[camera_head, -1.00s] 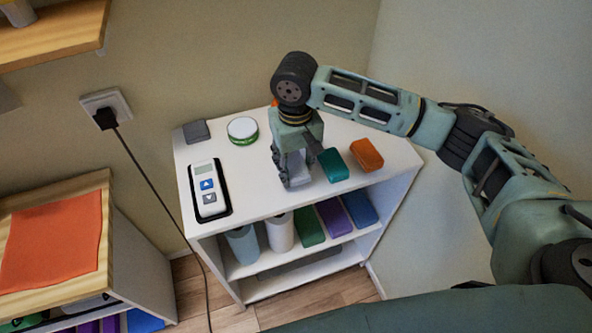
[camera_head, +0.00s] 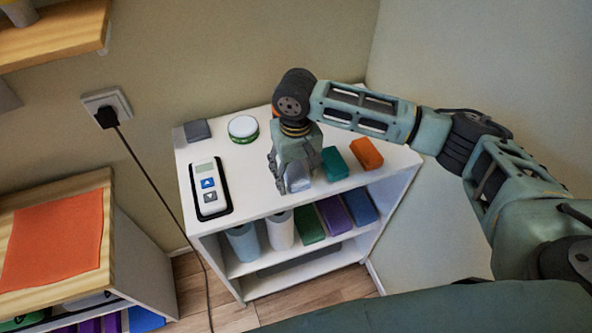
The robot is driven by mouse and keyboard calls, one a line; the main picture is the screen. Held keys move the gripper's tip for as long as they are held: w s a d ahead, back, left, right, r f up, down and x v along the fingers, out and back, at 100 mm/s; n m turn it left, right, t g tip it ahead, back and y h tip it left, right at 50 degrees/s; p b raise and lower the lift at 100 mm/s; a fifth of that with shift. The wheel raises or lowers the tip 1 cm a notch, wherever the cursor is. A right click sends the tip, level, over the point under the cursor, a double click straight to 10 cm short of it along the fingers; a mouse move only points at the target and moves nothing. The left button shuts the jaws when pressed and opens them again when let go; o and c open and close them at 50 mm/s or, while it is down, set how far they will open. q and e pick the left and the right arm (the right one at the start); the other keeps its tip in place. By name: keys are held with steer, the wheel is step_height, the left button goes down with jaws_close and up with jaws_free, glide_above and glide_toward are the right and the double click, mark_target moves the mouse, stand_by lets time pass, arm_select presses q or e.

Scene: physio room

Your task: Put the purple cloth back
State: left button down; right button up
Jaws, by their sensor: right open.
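A purple folded piece (camera_head: 334,215), which looks like the purple cloth, lies in the upper compartment of the white shelf unit (camera_head: 255,196), between a green piece (camera_head: 307,224) and a blue piece (camera_head: 360,206). My right gripper (camera_head: 293,188) points down at the unit's top, near its front edge, above and left of the purple piece. It is open and apart from the purple piece. A pale grey patch shows between its fingers; I cannot tell what it is. My left gripper is not in view.
On the unit's top are a remote-like device (camera_head: 208,190), a round tin (camera_head: 243,129), a grey block (camera_head: 197,130), a teal block (camera_head: 334,164) and an orange block (camera_head: 367,154). Two cylinders (camera_head: 279,230) (camera_head: 243,242) stand inside. A cable (camera_head: 160,190) hangs left.

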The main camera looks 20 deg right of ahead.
mark_target(296, 173)
steer(key=shift+r, duration=0.1)
step_height(296, 173, up, 12)
steer(key=b, duration=0.1)
stand_by(0.4)
